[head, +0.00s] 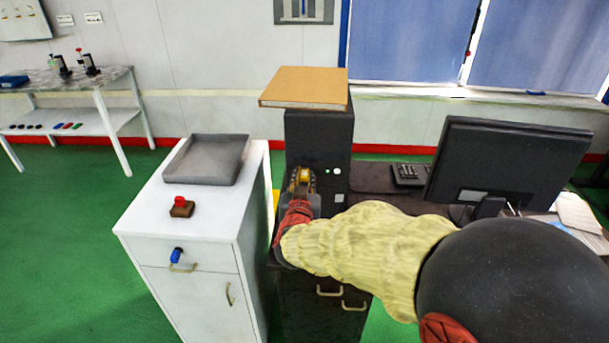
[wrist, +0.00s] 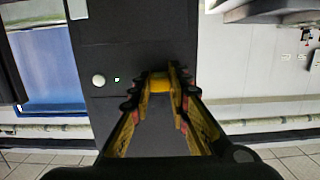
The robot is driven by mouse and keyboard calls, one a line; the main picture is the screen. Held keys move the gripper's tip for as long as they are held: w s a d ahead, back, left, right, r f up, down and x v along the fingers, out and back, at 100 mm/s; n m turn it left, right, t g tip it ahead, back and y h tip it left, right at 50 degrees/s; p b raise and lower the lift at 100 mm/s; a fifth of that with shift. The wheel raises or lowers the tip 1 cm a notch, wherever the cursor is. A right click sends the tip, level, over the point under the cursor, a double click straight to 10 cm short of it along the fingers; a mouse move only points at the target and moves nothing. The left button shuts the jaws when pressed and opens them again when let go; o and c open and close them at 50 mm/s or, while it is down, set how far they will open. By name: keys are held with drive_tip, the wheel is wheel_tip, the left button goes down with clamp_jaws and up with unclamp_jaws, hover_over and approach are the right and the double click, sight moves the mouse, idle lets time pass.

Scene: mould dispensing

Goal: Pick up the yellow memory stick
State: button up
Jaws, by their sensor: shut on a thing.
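The yellow memory stick (wrist: 159,83) is between my gripper's fingertips in the wrist view, at the front face of the black computer tower (wrist: 125,50). My gripper (wrist: 160,84) is shut on it. In the head view my gripper (head: 302,178) is at the front of the tower (head: 318,130), low on its left side. The stick is small there and hard to tell from the yellow finger parts. Whether the stick is still in a port of the tower cannot be told. A round white button (wrist: 98,80) and a small light are beside the fingers on the tower.
A cardboard box (head: 305,87) lies on the tower. A white cabinet (head: 145,215) at left bears a grey tray (head: 207,140) and a red button (head: 180,205). A monitor (head: 507,160) and a keypad (head: 410,174) are on the dark desk at right.

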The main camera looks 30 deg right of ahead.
drive_tip(key=shift+c, duration=0.7)
drive_tip(key=shift+r, duration=0.15)
drive_tip(key=shift+s+a+r+p, duration=0.2)
drive_tip(key=shift+s+r+p, duration=0.05)
drive_tip(key=shift+p, duration=0.1)
drive_tip(key=shift+c, duration=0.3)
drive_tip(key=r+p+v, duration=0.2)
drive_tip(key=p+v, duration=0.3)
drive_tip(key=v, duration=0.5)
drive_tip(key=r+p+v, duration=0.1)
drive_tip(key=p+v, duration=0.5)
drive_tip(key=v, duration=0.5)
drive_tip(key=shift+w+r, duration=0.15)
drive_tip(key=shift+r, duration=0.25)
